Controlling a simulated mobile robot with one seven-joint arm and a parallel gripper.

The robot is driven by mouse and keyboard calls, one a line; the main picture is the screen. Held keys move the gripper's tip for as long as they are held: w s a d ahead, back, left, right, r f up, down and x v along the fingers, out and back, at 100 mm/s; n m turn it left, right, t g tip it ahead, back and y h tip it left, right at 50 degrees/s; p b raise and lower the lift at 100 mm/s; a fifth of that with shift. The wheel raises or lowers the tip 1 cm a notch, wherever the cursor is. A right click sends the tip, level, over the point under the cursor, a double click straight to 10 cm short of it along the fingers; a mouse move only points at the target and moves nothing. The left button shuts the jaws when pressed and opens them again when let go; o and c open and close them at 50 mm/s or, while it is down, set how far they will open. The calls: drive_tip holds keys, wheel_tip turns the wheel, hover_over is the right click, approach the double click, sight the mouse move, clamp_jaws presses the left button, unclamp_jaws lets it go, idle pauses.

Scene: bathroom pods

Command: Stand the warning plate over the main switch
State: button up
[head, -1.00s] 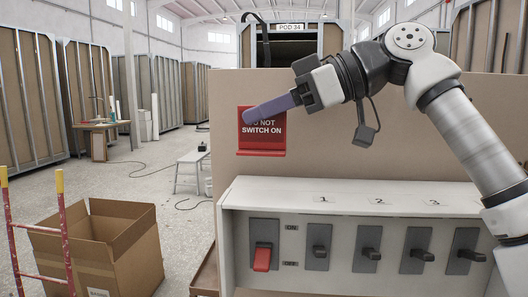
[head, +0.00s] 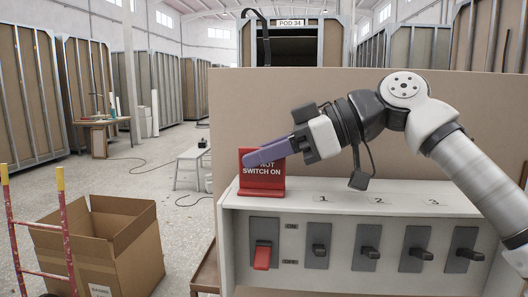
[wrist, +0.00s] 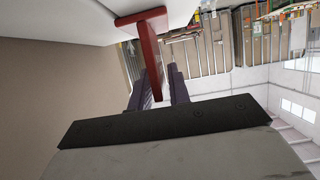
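The red warning plate (head: 262,181), lettered "NOT SWITCH ON" where it shows, stands upright on the white top of the switch box. It is above the main switch (head: 262,257), which has a red lever. My gripper (head: 266,151) is at the plate's upper part, with a purple finger across the front hiding some lettering. In the wrist view, the plate (wrist: 152,65) is edge-on between the two purple fingers (wrist: 160,88). A narrow gap shows beside the right finger, so the fingers look slightly open around it. The plate's foot is against the white surface.
The switch box (head: 365,199) has several grey switches to the right of the main switch and number labels on top. A tan panel (head: 330,110) rises behind it. A cardboard box (head: 110,250) and red ladder rails (head: 68,230) stand at left.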

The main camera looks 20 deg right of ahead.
drive_tip(key=shift+o, duration=0.9)
drive_tip(key=shift+r, duration=0.2)
drive_tip(key=b+v, duration=0.1)
drive_tip(key=v, duration=1.1)
drive_tip(key=shift+b, duration=0.3)
drive_tip(key=shift+s, duration=0.1)
